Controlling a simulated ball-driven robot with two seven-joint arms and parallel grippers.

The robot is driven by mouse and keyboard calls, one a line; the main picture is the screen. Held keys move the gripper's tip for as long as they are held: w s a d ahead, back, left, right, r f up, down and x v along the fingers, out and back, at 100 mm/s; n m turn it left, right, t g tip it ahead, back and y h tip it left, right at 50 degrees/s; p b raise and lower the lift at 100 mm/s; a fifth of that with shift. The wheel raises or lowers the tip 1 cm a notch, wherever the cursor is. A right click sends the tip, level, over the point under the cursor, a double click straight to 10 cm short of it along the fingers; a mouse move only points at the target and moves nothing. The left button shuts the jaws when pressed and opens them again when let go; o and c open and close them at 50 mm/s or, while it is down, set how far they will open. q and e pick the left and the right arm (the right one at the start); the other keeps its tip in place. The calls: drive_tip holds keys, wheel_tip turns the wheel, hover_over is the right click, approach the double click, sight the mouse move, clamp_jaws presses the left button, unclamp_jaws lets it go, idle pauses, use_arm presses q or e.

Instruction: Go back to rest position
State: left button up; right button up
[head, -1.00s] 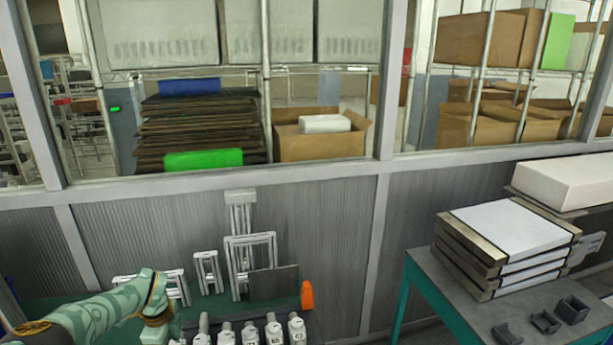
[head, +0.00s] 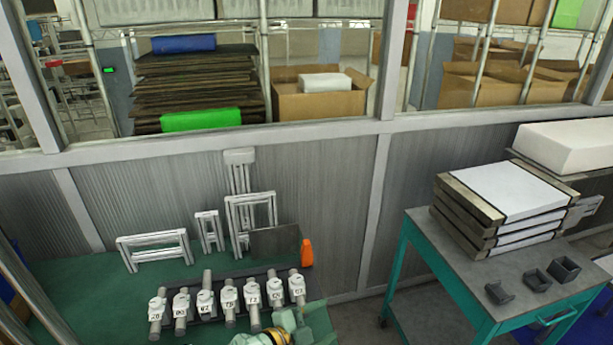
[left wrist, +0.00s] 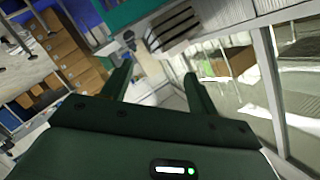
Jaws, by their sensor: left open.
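My left gripper (left wrist: 158,82) shows in the left wrist view with its two dark green fingers spread apart and nothing between them. In the head view a part of my left arm (head: 290,325), teal with a yellow band, shows at the bottom edge. It is just in front of a row of numbered white pieces on grey rods (head: 229,292). The fingertips cannot be made out there. My right gripper is in neither view.
The green bench top (head: 75,300) is clear at its left. White frames (head: 153,249), a dark panel (head: 275,245) and an orange piece (head: 306,253) stand at its back. A teal-legged table (head: 430,260) at the right holds stacked trays (head: 500,210) and small grey bins (head: 537,280).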

use_arm(q)
drive_tip(key=s+a+r+n+t+y, duration=0.2)
drive_tip(key=a+r+n+t+y, duration=0.1)
drive_tip(key=a+n+y, duration=0.4)
drive_tip(key=s+a+r+n+t+y, duration=0.2)
drive_tip(key=a+r+n+t+y, duration=0.15)
drive_tip(key=a, duration=0.45)
drive_tip(key=s+a+n+g+y, duration=0.2)
drive_tip(key=s+a+g+y, duration=0.5)
drive_tip(key=s+a, duration=1.1)
drive_tip(key=s+d+f+g+h+b, duration=0.1)
drive_tip(key=s+d+f+g+b, duration=0.15)
drive_tip(key=f, duration=1.05)
drive_tip(key=s+d+f+g+h+b, duration=0.1)
drive_tip(key=f+h+b, duration=0.15)
drive_tip(key=f, duration=1.05)
drive_tip(key=s+d+f+g+h+b, duration=0.15)
drive_tip(key=f+b, duration=0.25)
drive_tip(key=f, duration=0.9)
drive_tip(key=s+f+n+g+b, duration=0.2)
drive_tip(key=s+f+b, duration=0.3)
drive_tip(key=s+f, duration=1.2)
drive_tip(key=shift+s+a+f+n, duration=0.2)
drive_tip(key=shift+s+f+n, duration=0.1)
drive_tip(key=shift+s+n, duration=0.55)
